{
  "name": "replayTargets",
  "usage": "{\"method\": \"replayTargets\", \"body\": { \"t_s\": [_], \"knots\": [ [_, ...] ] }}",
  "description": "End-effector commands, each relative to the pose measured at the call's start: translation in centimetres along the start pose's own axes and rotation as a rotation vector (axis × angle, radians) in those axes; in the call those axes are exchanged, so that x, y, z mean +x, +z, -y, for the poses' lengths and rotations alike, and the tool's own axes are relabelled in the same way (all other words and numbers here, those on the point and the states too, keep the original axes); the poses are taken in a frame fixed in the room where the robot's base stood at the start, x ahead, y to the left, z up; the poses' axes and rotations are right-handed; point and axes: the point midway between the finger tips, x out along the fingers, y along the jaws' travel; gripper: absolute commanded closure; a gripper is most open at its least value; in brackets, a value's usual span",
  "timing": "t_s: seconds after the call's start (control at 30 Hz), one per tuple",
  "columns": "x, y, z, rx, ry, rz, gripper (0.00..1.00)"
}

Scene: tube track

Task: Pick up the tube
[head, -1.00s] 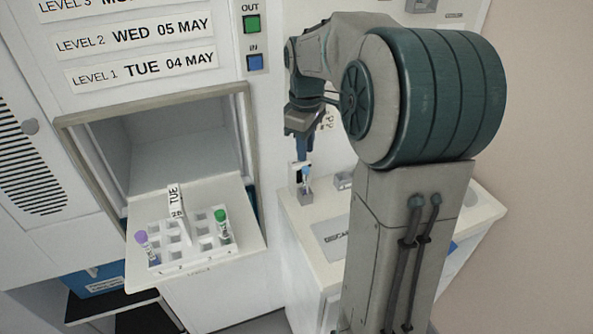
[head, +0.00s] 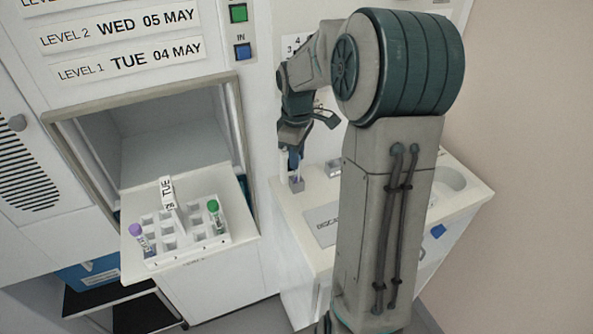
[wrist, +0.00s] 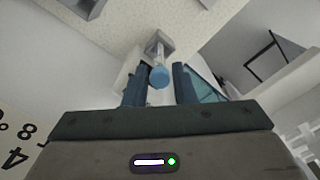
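A tube with a blue cap (wrist: 159,77) stands in a small square grey holder (head: 297,185) on the white counter; the holder also shows in the wrist view (wrist: 160,43). My gripper (head: 295,163) points down just above this holder. In the wrist view my gripper (wrist: 160,70) is open, with one finger on each side of the cap and a gap on both sides. In the head view the fingers cover most of the tube.
A white rack (head: 190,250) on the open hatch shelf holds a purple-capped tube (head: 143,241), a green-capped tube (head: 214,214) and a "TUE" tag (head: 167,190). A "DISCARD"-like plate (head: 325,222) and a second grey holder (head: 333,168) are on the counter.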

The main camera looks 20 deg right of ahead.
Motion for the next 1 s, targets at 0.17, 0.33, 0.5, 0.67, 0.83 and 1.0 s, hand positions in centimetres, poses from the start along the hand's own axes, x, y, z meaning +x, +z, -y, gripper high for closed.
{"method": "replayTargets", "body": {
  "t_s": [0.17, 0.33, 0.5, 0.67, 0.83, 1.0],
  "knots": [
    [0.0, 0.0, 0.0, 0.0, 0.0, 0.0, 0.95],
    [0.0, 0.0, 0.0, 0.0, 0.0, 0.0, 0.98],
    [-0.3, 0.0, 0.0, 0.0, 0.001, -0.001, 0.98],
    [-1.7, -0.1, -0.1, 0.0, 0.003, -0.002, 0.98],
    [-4.5, 0.2, 0.0, 0.002, 0.005, -0.002, 0.98],
    [-6.0, 3.1, 1.2, 0.005, 0.005, -0.001, 0.98]
  ]
}}
